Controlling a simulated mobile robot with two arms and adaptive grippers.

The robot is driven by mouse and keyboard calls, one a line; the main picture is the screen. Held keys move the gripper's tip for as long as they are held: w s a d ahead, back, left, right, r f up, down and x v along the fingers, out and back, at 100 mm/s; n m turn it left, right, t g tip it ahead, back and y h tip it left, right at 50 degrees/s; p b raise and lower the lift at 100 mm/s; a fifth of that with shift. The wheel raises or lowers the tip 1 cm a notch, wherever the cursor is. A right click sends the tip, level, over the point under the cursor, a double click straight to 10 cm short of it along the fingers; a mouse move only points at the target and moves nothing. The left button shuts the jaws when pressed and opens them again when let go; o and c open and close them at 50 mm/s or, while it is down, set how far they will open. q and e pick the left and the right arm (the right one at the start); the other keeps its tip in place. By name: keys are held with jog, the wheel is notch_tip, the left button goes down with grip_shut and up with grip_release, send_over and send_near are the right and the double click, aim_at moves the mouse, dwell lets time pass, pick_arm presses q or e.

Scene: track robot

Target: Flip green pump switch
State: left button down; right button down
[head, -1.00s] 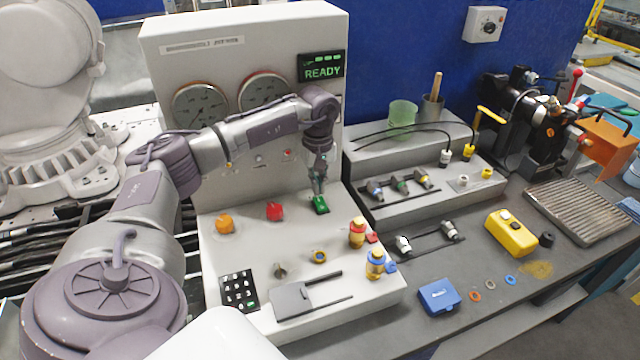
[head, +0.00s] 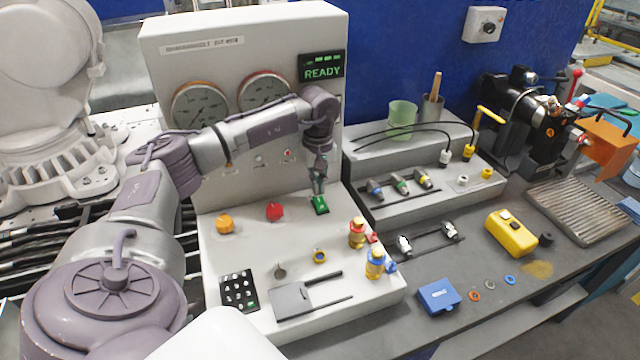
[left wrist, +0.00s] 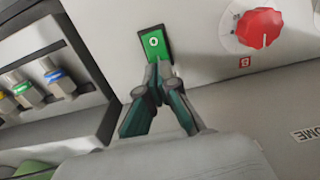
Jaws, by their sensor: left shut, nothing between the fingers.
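The green switch (head: 320,205) is a small rocker on the sloped face of the grey control panel (head: 330,300). In the left wrist view the green switch (left wrist: 154,44) shows a white round mark on its upper part. My left gripper (head: 318,190) is shut and empty, with its fingertips at the switch. In the left wrist view the left gripper's tips (left wrist: 157,68) lie over the switch's lower edge; I cannot tell for sure whether they touch it. My right gripper is not in view.
A red knob (head: 274,211) and an orange knob (head: 225,223) sit left of the switch. Red-yellow (head: 357,232) and blue-yellow (head: 376,264) fittings stand to the right. A display (head: 322,66) reads READY. A stepped rack with connectors (head: 400,184) stands right of the panel.

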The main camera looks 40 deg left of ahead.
aim_at(318, 198)
pick_arm(q)
jog(key=shift+f+b, duration=0.3)
jog(key=shift+f, duration=0.15)
dwell(0.3)
jog(key=shift+f+b, duration=0.6)
jog(key=shift+f, duration=0.3)
jog(key=shift+r, duration=0.1)
dwell(0.3)
jog(key=shift+r+p, duration=2.45)
jog(key=shift+r, duration=1.05)
